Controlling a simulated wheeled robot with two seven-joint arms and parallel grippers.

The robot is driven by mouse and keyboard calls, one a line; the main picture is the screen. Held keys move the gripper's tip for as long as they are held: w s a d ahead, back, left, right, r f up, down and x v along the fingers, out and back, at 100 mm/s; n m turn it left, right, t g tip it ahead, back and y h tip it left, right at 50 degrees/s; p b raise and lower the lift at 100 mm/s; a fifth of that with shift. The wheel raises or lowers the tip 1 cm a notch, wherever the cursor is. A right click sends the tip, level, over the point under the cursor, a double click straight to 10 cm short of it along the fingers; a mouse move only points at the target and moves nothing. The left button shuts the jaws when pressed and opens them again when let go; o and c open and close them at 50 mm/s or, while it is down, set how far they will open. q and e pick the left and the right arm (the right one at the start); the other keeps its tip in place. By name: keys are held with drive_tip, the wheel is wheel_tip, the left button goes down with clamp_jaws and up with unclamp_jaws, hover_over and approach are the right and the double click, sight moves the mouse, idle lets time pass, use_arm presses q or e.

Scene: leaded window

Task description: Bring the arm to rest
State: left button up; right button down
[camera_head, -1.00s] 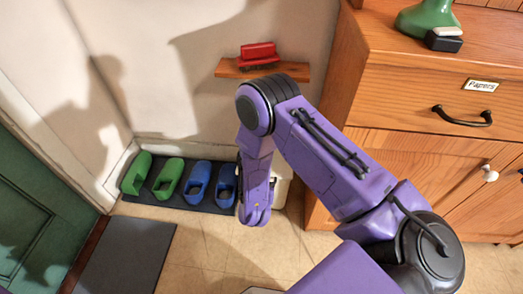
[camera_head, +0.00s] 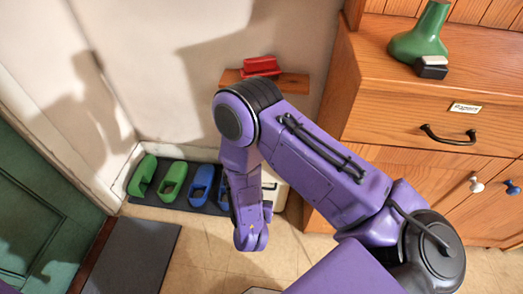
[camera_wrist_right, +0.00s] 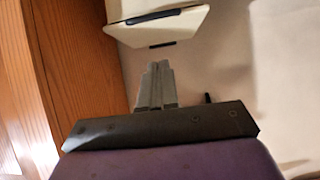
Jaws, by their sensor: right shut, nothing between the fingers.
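My purple right arm (camera_head: 310,165) reaches in from the lower right, bends at a black-ringed joint and hangs down toward the floor. In the head view its wrist (camera_head: 250,235) is over the tiled floor, and the fingers cannot be made out. In the right wrist view my right gripper (camera_wrist_right: 155,85) has its grey fingers together, with nothing between them. A cream case (camera_wrist_right: 160,25) with a dark handle is beyond the fingertips. My left gripper is not in view.
A wooden cabinet (camera_head: 400,125) stands right of the arm, with a green vase (camera_head: 420,40) on top. A wall shelf (camera_head: 295,82) holds a red object (camera_head: 262,66). Green and blue shoes (camera_head: 173,180) sit by the wall. A grey mat (camera_head: 130,255) lies before the green door (camera_head: 35,220).

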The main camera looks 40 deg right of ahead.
drive_tip(key=shift+v, duration=1.2)
drive_tip(key=s+d+f+n+g+y, duration=0.1)
drive_tip(key=s+d+f+g+y, duration=0.15)
drive_tip(key=s, duration=0.65)
drive_tip(key=s+d+f+n+g+y, duration=0.1)
drive_tip(key=s+d+f+g+y, duration=0.2)
drive_tip(key=s, duration=0.5)
wheel_tip(320, 180, up, 19)
drive_tip(key=s+h+p, duration=0.1)
drive_tip(key=p, duration=1.9)
drive_tip(key=shift+d+f, duration=0.25)
drive_tip(key=shift+d, duration=0.25)
drive_tip(key=shift+s, duration=0.1)
